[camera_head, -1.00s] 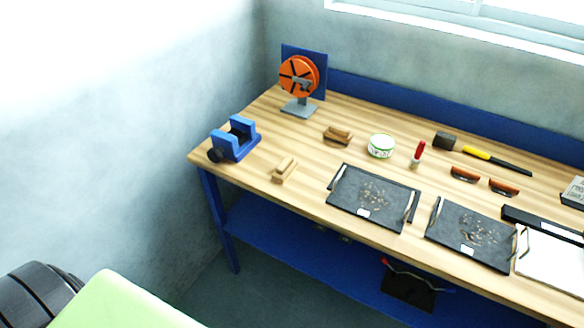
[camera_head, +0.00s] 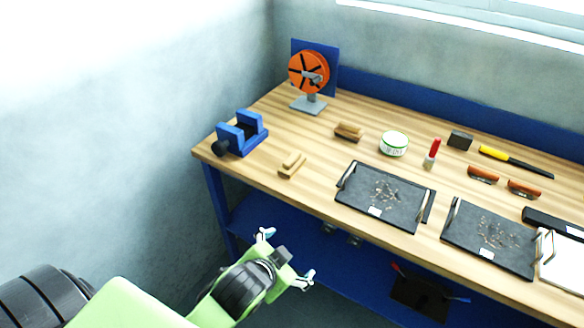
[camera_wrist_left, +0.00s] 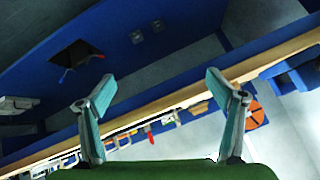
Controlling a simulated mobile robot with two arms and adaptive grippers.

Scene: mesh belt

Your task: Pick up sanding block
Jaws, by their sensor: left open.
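A pale wooden block with a raised grip (camera_head: 291,165) lies near the front left of the workbench. A browner wooden block (camera_head: 348,131) lies behind it, and a dark grey block (camera_head: 460,139) lies toward the back right. I cannot tell for sure which is the sanding block. My left gripper (camera_head: 285,258) is open and empty, in front of the bench and apart from all the blocks. Its two spread fingers also show in the left wrist view (camera_wrist_left: 160,82), with the bench edge behind them. My right gripper is not in view.
The wooden bench top (camera_head: 270,130) holds a blue vise (camera_head: 240,132), an orange reel on a stand (camera_head: 308,72), a round tin (camera_head: 394,144), and dark trays (camera_head: 350,197) along the front. A blue lower shelf (camera_head: 270,220) lies beneath. Bare wood surrounds the pale block.

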